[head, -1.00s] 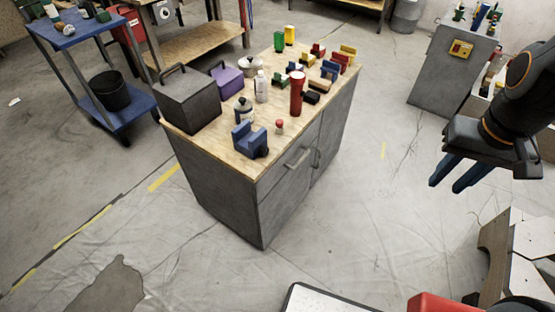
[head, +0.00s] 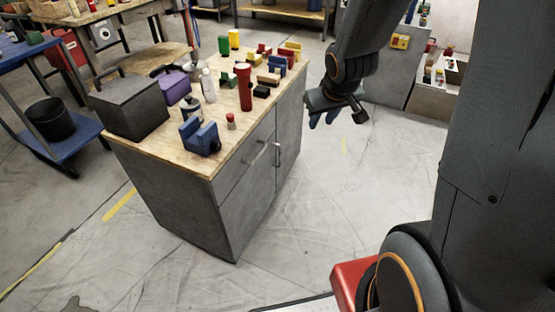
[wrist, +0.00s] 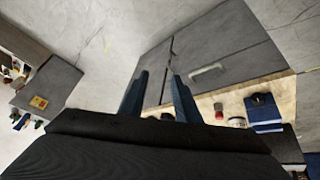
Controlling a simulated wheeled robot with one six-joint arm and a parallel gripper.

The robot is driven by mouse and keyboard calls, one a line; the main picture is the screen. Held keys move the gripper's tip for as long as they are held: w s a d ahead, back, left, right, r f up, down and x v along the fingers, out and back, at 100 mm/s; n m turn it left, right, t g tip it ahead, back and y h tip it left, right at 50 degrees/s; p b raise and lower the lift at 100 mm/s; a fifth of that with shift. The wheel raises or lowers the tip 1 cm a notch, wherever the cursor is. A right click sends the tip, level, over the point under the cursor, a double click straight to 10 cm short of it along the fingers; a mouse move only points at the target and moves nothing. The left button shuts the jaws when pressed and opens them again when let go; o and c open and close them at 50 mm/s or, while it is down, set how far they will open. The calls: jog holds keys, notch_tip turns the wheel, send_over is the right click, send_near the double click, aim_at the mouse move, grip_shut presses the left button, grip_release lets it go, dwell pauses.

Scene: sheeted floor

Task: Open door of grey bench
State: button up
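The grey bench (head: 160,195) stands left of centre in the head view, with a plywood top. Its front has grey panels, a horizontal bar handle (head: 257,156) and an upright handle (head: 277,154) near the seam of the door (head: 289,140). The door looks shut. My gripper (head: 323,120) is to the right of the bench front, apart from the handles. In the wrist view the fingers of my gripper (wrist: 158,85) are spread and empty. The bench front (wrist: 225,40) lies beyond them, with one bar handle (wrist: 208,72) to their right.
On the bench top are a dark box (head: 128,105), a blue vise-like block (head: 200,137), a red flashlight (head: 244,88) and several small items. A blue cart (head: 72,150) stands left. A grey cabinet (head: 390,78) stands behind my arm. Floor before the bench is clear.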

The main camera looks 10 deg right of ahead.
jog(key=w+d+f+n+t+y+b, duration=0.2)
jog(key=w+f+n+t+y+b, duration=0.3)
jog(key=w+f+b, duration=1.4)
jog(key=w+a+f+n+t+y+b, duration=0.1)
jog(key=w+f+y+b, duration=0.25)
jog(key=f+b, duration=0.55)
jog(key=w+a+f+n+t+y+b, duration=0.15)
jog(key=f+y+b, duration=0.35)
jog(key=f, duration=0.6)
jog(key=shift+h, duration=0.35)
jog(key=b+x, duration=0.1)
jog(key=x, duration=0.1)
jog(key=b+x, duration=0.1)
jog(key=x, duration=0.2)
jog(key=b+x, duration=0.1)
jog(key=x, duration=0.1)
jog(key=shift+w+d+f+b, duration=0.15)
jog(key=shift+w+b, duration=0.15)
jog(key=shift+w, duration=0.4)
grip_shut()
